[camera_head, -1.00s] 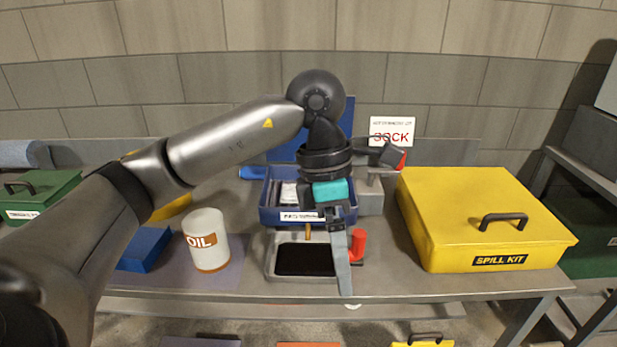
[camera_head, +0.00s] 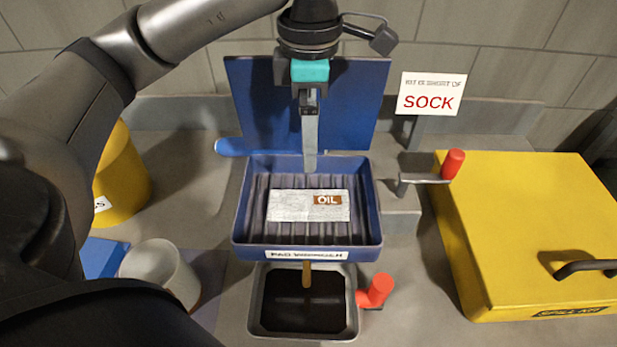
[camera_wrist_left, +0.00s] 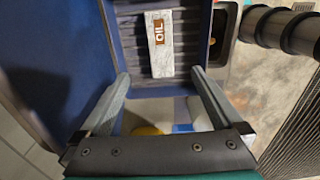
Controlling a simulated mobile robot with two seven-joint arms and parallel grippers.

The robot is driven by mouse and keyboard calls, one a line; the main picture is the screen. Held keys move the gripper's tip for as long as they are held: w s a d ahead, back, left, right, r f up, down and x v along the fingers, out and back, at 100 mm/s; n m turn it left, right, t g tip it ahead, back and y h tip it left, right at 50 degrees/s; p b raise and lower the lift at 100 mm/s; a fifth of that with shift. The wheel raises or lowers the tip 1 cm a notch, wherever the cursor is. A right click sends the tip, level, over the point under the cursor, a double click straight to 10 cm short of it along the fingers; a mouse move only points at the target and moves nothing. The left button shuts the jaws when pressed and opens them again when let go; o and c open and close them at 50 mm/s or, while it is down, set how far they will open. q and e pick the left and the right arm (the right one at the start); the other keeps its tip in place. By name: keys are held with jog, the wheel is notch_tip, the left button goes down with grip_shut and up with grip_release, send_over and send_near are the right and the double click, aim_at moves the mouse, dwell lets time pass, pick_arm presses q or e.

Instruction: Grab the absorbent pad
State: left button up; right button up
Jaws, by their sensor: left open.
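The absorbent pad (camera_head: 290,207) is a flat whitish rectangle with a brown OIL mark. It lies on the ribbed floor of the blue wringer tray (camera_head: 262,238). The tray's blue lid (camera_head: 350,110) stands open behind it. My left gripper (camera_head: 311,168) points down over the back part of the tray, behind the pad, and is empty. The left wrist view shows its fingers (camera_wrist_left: 160,77) spread apart, with the pad (camera_wrist_left: 172,62) beyond their tips and not between them. The right gripper is not in view.
A dark-bottomed drip pan (camera_head: 256,325) sits below the tray front, beside a red handle (camera_head: 377,289). A crank with a red knob (camera_head: 453,163) and a SOCK sign (camera_head: 430,94) stand right. The yellow spill kit (camera_head: 530,220) fills the far right.

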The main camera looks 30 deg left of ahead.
pick_arm(q)
jog(key=b, duration=0.1)
send_over(308, 200)
notch_tip(308, 200, down, 9)
jog(key=shift+d+f, duration=0.1)
jog(key=shift+f, duration=0.1)
jog(key=shift+f+b, duration=0.55)
jog(key=shift+f, duration=2.35)
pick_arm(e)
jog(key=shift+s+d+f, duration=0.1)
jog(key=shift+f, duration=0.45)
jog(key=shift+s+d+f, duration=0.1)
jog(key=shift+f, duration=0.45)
pick_arm(q)
jog(key=shift+c, duration=0.2)
jog(key=c, duration=1.3)
jog(key=shift+r, duration=0.1)
